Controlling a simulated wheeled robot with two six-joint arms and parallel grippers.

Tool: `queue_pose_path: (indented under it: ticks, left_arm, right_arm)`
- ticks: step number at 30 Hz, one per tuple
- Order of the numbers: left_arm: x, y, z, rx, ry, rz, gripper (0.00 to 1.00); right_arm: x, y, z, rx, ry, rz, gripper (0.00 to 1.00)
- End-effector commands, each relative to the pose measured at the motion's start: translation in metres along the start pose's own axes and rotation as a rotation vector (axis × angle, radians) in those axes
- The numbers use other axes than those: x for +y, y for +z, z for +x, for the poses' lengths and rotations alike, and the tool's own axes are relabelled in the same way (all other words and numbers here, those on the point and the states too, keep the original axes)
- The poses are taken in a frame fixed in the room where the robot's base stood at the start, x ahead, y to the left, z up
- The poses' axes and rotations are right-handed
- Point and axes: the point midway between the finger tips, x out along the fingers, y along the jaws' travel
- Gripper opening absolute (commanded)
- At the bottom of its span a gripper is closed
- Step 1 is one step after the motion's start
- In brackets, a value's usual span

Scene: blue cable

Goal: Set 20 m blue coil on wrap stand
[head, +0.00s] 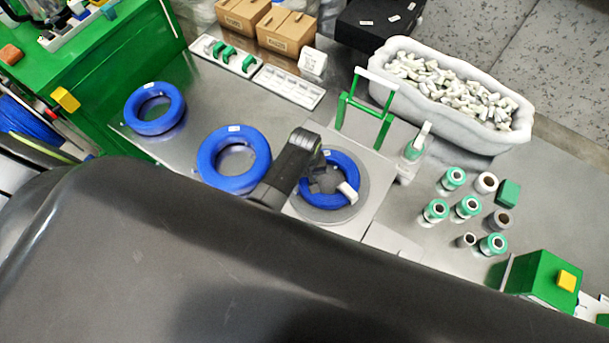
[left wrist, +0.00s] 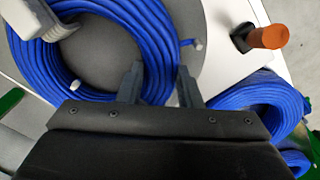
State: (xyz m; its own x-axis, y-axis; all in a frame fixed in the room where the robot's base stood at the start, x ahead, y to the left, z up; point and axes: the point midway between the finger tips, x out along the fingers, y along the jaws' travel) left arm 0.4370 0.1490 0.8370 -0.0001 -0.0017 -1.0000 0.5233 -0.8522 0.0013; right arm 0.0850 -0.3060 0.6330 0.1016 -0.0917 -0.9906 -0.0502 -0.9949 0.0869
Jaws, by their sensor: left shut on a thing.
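A blue cable coil (head: 345,162) lies on the round grey disc (head: 330,214) of the wrap stand, whose pale base plate (head: 376,176) shows around it. My left gripper (head: 308,182) reaches down over the coil's left side. In the left wrist view, the fingers of my left gripper (left wrist: 158,88) stand on either side of the strands of the coil (left wrist: 100,22) and are shut on them. The lengths on the coil labels are unreadable. My right gripper is out of view.
Two other blue coils lie left on the bench, a near one (head: 234,160) and a far one (head: 155,108). A green frame (head: 364,108) rises behind the disc. A white tub (head: 450,95) and several green-and-white spools (head: 467,207) stand right. An orange knob (left wrist: 268,37) shows beside the disc.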

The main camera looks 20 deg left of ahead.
Motion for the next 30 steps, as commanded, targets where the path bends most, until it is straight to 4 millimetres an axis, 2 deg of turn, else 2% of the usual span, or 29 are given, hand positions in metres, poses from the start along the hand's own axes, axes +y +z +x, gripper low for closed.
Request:
queue_pose_path:
  ticks: [3, 4, 5, 11, 17, 25, 30]
  left_arm:
    - [0.001, -0.001, -0.001, 0.003, 0.003, 0.000, 0.00]
    - [0.001, -0.001, -0.001, 0.003, 0.003, 0.000, 0.34]
    - [0.001, -0.001, -0.001, 0.003, 0.003, 0.000, 0.38]
    - [0.001, -0.001, -0.001, 0.001, 0.002, 0.000, 0.39]
    - [0.000, 0.000, 0.000, 0.001, 0.001, 0.000, 0.64]
    - [-0.001, 0.001, 0.000, -0.002, -0.002, 0.000, 0.65]
    - [0.000, 0.000, -0.009, 0.000, 0.000, 0.000, 0.65]
  right_arm:
    - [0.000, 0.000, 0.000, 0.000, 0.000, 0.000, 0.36]
    - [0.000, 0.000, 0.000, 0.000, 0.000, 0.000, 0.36]
    - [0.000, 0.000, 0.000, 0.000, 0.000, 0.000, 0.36]
    - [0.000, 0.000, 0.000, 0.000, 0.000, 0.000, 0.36]
    - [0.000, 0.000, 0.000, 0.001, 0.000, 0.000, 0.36]
    - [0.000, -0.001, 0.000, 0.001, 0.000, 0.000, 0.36]
    - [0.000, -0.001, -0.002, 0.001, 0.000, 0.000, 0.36]
